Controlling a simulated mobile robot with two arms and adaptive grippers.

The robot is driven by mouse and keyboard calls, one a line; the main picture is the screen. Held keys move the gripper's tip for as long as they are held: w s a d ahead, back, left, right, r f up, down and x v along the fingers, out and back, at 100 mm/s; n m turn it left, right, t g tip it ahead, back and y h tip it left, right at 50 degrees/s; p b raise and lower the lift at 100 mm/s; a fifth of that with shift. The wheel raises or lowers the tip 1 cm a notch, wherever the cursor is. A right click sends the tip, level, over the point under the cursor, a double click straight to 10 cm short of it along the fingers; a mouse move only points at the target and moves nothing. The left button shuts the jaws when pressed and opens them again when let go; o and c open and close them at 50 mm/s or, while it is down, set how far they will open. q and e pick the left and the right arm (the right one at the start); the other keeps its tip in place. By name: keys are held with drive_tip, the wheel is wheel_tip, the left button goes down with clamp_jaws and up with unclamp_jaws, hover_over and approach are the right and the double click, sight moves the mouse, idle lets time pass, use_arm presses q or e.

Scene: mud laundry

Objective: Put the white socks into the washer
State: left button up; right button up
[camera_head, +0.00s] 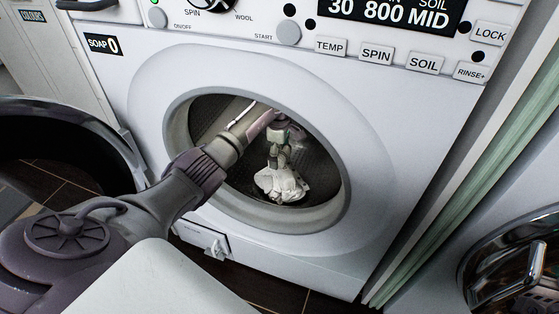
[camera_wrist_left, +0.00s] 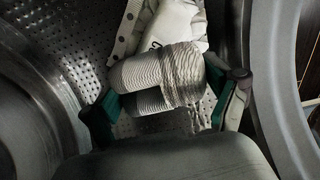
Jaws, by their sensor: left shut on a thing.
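The white washer (camera_head: 330,85) stands in front of me with its drum opening (camera_head: 340,190) uncovered. My left arm reaches through the opening, and my left gripper (camera_head: 279,165) is inside the drum, pointing down. It is shut on white socks (camera_head: 284,186), which hang at the lower part of the drum. In the left wrist view the ribbed white socks (camera_wrist_left: 165,80) lie between the green-padded fingers of the left gripper (camera_wrist_left: 165,115). I cannot tell whether the socks touch the drum wall. My right gripper is not in view.
The washer's dark round door (camera_head: 60,125) is swung open to the left, beside my left arm. Another machine with a round glass door (camera_head: 515,262) stands at the lower right. The perforated drum wall (camera_wrist_left: 75,50) shows around the gripper.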

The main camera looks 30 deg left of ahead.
use_arm(q)
drive_tip(key=shift+f, duration=0.85)
drive_tip(key=shift+f, duration=0.1)
drive_tip(key=shift+f+b, duration=0.15)
drive_tip(key=shift+b, duration=0.15)
drive_tip(key=o, duration=0.9)
drive_tip(key=shift+r, duration=0.2)
wheel_tip(320, 180, up, 6)
drive_tip(key=p, duration=0.3)
drive_tip(key=shift+r, duration=0.25)
drive_tip(key=shift+r+p, duration=0.3)
drive_tip(key=shift+r, duration=0.3)
